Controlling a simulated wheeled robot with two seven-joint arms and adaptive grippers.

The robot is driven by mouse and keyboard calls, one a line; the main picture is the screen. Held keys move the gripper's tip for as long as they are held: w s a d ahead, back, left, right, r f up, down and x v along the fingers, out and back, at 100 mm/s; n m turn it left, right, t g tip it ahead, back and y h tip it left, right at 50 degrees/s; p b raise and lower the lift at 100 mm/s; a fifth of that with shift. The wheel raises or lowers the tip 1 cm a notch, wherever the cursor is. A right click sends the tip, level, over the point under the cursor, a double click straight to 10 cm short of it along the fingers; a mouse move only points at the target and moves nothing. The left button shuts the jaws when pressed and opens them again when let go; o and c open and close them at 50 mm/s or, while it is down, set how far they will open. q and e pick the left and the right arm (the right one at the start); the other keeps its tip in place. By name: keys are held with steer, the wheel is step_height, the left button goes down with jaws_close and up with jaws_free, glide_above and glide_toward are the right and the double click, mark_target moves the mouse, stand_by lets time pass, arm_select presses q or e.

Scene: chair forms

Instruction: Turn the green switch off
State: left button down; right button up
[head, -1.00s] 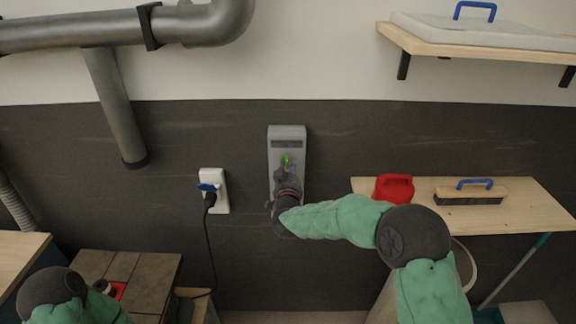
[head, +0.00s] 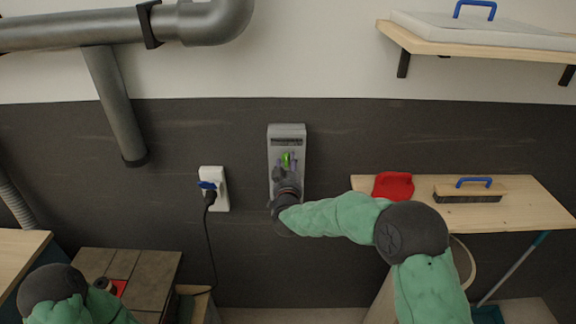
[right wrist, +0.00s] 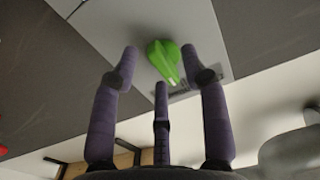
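The green switch (head: 287,160) is a small green knob on a grey wall box (head: 287,132). It also shows in the right wrist view (right wrist: 163,58), with a narrow handle part pointing down in that picture. My right gripper (head: 286,168) is at the box, just below and in front of the switch. In the right wrist view its fingers (right wrist: 160,75) are spread apart, with the switch in the space between their tips and nothing held. My left gripper is low at the left in the head view, (head: 103,285) largely hidden by its arm and small, so its fingers cannot be made out.
A white socket (head: 221,190) with a blue plug and black cable is left of the box. A grey pipe (head: 113,95) runs at upper left.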

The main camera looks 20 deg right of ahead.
steer(key=v, duration=1.2)
stand_by(0.4)
steer(key=s+a+f+n+g+y+b, duration=0.1)
steer(key=s+a+f+g+y+b, duration=0.2)
steer(key=f, duration=1.2)
steer(key=s+f+n+g+y+b, duration=0.1)
steer(key=s+f+g+y+b, duration=0.2)
steer(key=f, duration=1.2)
steer(key=s+a+f+g+y+b, duration=0.1)
steer(key=s+f+g, duration=0.4)
steer(key=s+f, duration=0.6)
steer(key=s+a+f+m+g+y+b, duration=0.1)
steer(key=s+a+f+g+y+b, duration=0.1)
steer(key=s+f+g, duration=0.4)
steer(key=s+a+f, duration=0.1)
steer(key=s+f, duration=0.4)
steer(key=s, duration=0.2)
steer(key=shift+s+a+f, duration=0.2)
steer(key=shift+s+a, duration=0.1)
steer(key=shift+a, duration=0.05)
